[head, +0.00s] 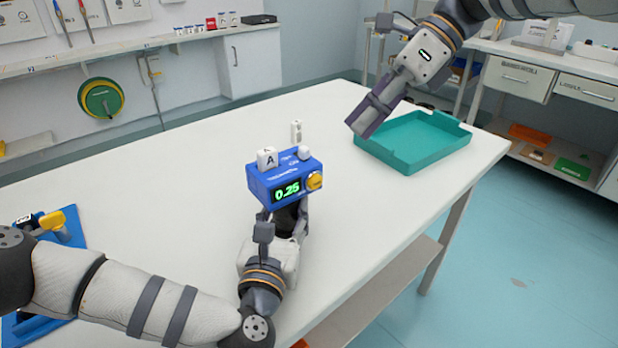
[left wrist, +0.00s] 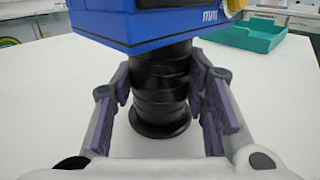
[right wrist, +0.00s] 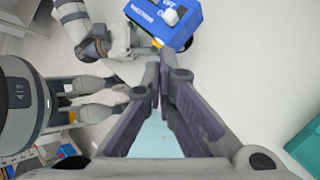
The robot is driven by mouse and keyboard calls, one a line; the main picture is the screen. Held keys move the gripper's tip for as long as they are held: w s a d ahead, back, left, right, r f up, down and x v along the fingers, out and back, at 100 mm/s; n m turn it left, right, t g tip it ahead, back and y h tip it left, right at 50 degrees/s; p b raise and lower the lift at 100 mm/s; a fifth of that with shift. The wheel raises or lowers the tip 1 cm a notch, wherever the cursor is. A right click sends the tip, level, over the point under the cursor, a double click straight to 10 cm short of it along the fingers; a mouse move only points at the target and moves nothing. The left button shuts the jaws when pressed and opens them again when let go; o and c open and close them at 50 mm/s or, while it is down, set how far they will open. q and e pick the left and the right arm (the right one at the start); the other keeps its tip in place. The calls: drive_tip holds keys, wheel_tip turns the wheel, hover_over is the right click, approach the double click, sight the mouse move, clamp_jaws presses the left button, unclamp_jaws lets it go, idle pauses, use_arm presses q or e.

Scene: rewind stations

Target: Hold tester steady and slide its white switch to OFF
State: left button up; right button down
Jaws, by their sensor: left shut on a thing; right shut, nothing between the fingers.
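The blue tester (head: 262,188) stands upright above the white table, its green display reading 0.25 and a yellow knob (head: 314,181) at its right. Its white switch (head: 304,153) is a rounded knob on top, toward the right; it also shows in the right wrist view (right wrist: 171,17). The switch labels are too small to read surely. My left gripper (left wrist: 165,95) is shut on the tester's black stem (left wrist: 160,75), below the blue body. My right gripper (head: 368,118) is shut and empty, raised to the right of the tester, apart from it.
A teal tray (head: 420,155) lies at the table's right end.

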use_arm(q)
drive_tip(key=shift+d, duration=0.2)
drive_tip(key=shift+a, duration=0.1)
use_arm(e)
drive_tip(key=s+d+f+m+t+y, duration=0.5)
drive_tip(key=m+y, duration=0.4)
drive_tip(key=m, duration=0.7)
drive_tip(key=shift+s+d+f+y, duration=0.35)
drive_tip(key=shift+s+d, duration=0.15)
drive_tip(key=shift+s, duration=0.75)
drive_tip(key=shift+a, duration=0.1)
approach(304, 153)
drive_tip(key=s+a, duration=0.4)
drive_tip(key=w+a, duration=0.2)
drive_tip(key=w, duration=0.1)
drive_tip(key=shift+w+a+r, duration=0.2)
drive_tip(key=shift+w+a, duration=0.05)
drive_tip(key=shift+w, duration=0.05)
